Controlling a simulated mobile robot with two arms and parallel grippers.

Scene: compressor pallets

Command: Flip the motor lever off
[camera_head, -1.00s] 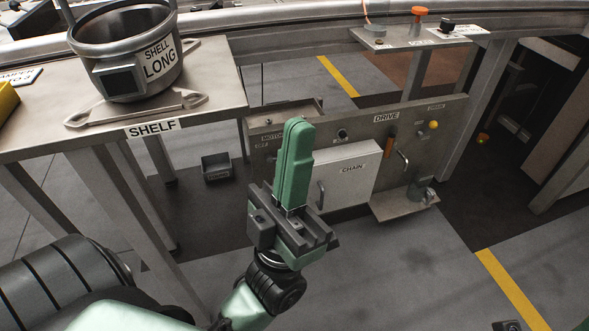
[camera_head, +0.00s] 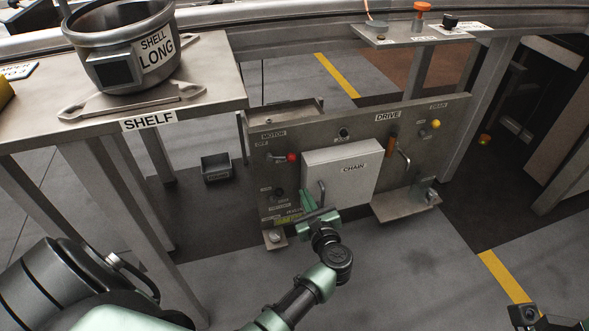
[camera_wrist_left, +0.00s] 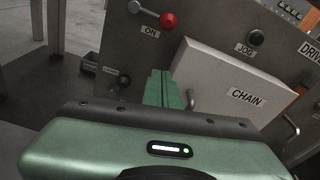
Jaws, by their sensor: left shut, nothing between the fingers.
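The motor lever has a red knob (camera_head: 292,157) and sits on the upright metal panel under the MOTOR label (camera_head: 273,134). An OFF label (camera_head: 261,144) is above its left end. In the left wrist view the lever's red knob (camera_wrist_left: 168,20) points right and slightly down, above an ON label (camera_wrist_left: 150,31). My left gripper (camera_head: 307,201) is shut and empty, low in front of the panel, below and right of the knob and apart from it. Its green fingers (camera_wrist_left: 162,88) also show in the left wrist view.
A pale CHAIN box (camera_head: 342,170) juts from the panel beside my left fingers. The shelf table (camera_head: 215,85) with a metal pot (camera_head: 125,50) stands left. Floor in front is clear.

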